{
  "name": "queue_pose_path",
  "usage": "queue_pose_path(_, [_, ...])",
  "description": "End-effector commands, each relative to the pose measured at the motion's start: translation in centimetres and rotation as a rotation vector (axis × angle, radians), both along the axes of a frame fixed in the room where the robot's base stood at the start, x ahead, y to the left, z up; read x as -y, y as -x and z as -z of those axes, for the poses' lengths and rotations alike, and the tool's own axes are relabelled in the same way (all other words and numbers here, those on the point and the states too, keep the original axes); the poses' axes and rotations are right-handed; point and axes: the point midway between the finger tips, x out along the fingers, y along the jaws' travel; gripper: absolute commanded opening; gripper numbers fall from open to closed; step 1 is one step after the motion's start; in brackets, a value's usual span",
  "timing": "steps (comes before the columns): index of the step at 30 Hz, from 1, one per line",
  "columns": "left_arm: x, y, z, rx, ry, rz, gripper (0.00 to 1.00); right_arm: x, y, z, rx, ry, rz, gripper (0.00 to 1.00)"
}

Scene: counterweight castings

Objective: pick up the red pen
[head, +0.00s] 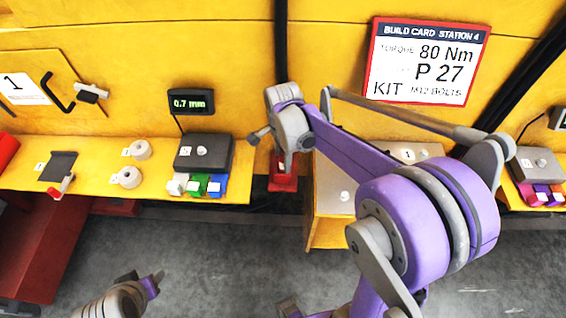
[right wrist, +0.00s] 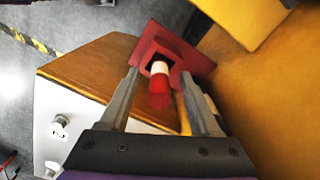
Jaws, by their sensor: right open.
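The red pen (right wrist: 159,92) has a white band and shows in the right wrist view between the two fingers of my right gripper (right wrist: 160,76). Its far end meets a red holder (right wrist: 196,57), which also shows in the head view (head: 284,183). The fingers are apart, with gaps on both sides of the pen. In the head view my right gripper (head: 282,150) is over the holder and largely covers the pen. My left gripper (head: 150,282) is at the lower left, far from the pen; its finger gap is not clear.
A yellow shelf (head: 225,180) left of the holder bears a grey box (head: 203,152), coloured blocks (head: 207,185) and white rolls (head: 130,177). A yellow-edged cabinet (head: 330,190) stands just right of the holder. The grey floor (head: 215,265) in front is open.

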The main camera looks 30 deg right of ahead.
Motion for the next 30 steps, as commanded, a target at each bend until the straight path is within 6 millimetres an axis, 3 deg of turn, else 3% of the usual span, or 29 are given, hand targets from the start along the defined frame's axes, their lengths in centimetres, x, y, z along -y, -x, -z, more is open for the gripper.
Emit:
queue_pose_path(5, [0.0, 0.0, 0.1, -0.001, 0.000, 0.000, 0.50, 0.0, 0.1, 2.1, 0.000, 0.000, 0.000, 0.64])
queue_pose_path(13, [0.0, 0.0, 0.1, -0.001, 0.000, 0.000, 0.50, 0.0, 0.1, 2.4, 0.000, 0.000, 0.000, 0.64])
queue_pose_path(24, [0.0, 0.0, 0.1, -0.001, 0.000, 0.000, 0.50, 0.0, 0.1, 2.4, 0.000, 0.000, 0.000, 0.00])
queue_pose_path(30, [0.0, 0.0, 0.1, -0.001, 0.000, 0.000, 0.50, 0.0, 0.1, 2.4, 0.000, 0.000, 0.000, 0.00])
